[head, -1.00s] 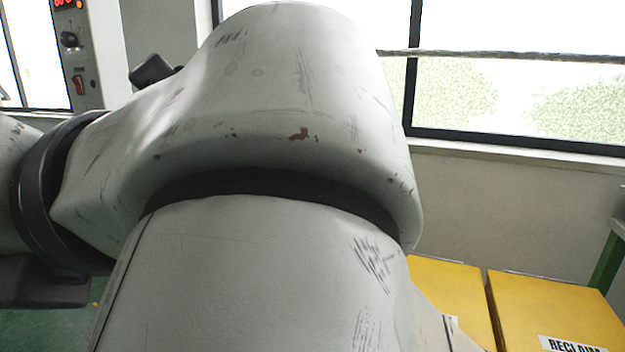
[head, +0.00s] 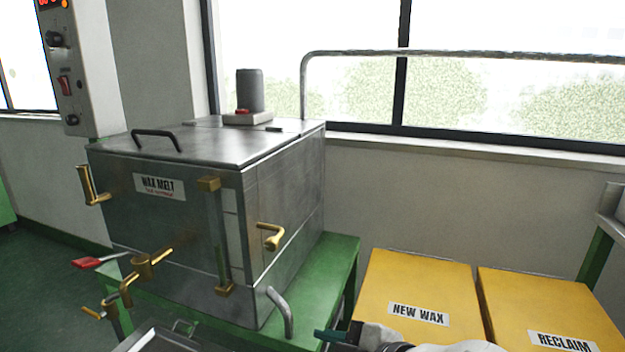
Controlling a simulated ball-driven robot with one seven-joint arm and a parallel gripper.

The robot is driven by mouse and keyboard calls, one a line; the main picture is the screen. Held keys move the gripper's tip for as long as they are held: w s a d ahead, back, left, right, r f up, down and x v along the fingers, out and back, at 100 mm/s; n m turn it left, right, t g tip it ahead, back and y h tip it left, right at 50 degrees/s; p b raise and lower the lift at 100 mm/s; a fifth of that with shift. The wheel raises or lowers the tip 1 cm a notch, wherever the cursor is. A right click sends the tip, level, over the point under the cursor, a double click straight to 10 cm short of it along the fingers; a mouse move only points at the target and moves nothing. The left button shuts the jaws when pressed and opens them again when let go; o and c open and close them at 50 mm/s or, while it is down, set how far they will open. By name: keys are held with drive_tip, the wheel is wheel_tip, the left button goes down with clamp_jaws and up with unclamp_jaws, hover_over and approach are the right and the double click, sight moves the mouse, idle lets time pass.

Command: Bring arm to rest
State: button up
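In the head view my pale arm shows only as a low strip (head: 440,347) along the bottom edge, right of centre.
A grey metal wax melt tank (head: 205,240) with brass valves stands on a green bench (head: 340,262). Yellow boxes marked new wax (head: 415,285) and reclaim (head: 545,305) stand at the right. A metal tray (head: 160,340) is at the bottom. Green floor (head: 40,290) lies open at left.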

drive_tip(key=s+d+f+m+g+h, duration=0.25)
drive_tip(key=s+d+f+m, duration=0.55)
drive_tip(key=f, duration=0.4)
drive_tip(key=s+d+f+m+g+h, duration=0.2)
drive_tip(key=s+d+f+m+h, duration=0.25)
drive_tip(key=s+d+f, duration=0.6)
drive_tip(key=s+d+f+m+g+h, duration=0.25)
drive_tip(key=s+d+f+m, duration=0.35)
drive_tip(key=s, duration=0.3)
wheel_tip(320, 180, up, 17)
drive_tip(key=p, duration=1.7)
drive_tip(key=shift+s+d+r+n+y+p, duration=0.15)
drive_tip(key=shift+d+r+n+y+p, duration=0.05)
drive_tip(key=shift+d+n+y+p, duration=0.2)
drive_tip(key=shift+o, duration=0.4)
